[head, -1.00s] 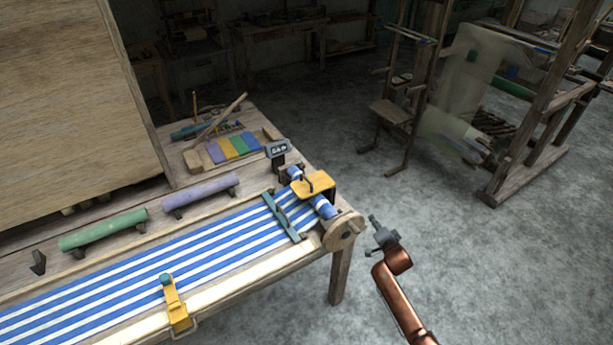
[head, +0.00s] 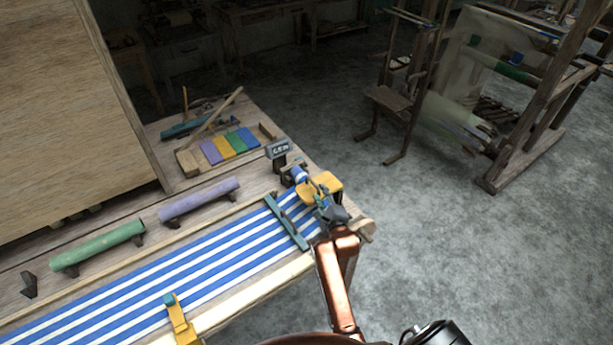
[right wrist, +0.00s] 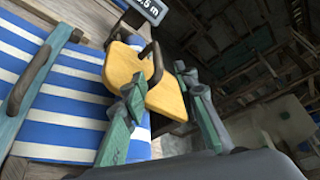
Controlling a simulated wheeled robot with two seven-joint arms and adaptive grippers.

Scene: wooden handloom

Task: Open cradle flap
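The yellow cradle flap (head: 327,186) is at the right end of the loom, over the rolled end of the blue-and-white striped cloth (head: 200,262). In the right wrist view the flap (right wrist: 128,68) has a dark loop handle (right wrist: 157,60) standing up from it. My right gripper (head: 325,203) is at the flap's near side in the head view and covers part of it. In the right wrist view its two green-tipped fingers (right wrist: 160,112) are spread apart, with the flap beyond and between them. I cannot tell whether they touch it. My left gripper is not in view.
A teal bar (head: 287,222) crosses the cloth left of the flap. A small display sign (head: 279,148) stands behind it. A yellow clamp (head: 180,320) sits on the loom's front edge. Purple (head: 200,200) and green (head: 98,246) rolls lie behind the cloth.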

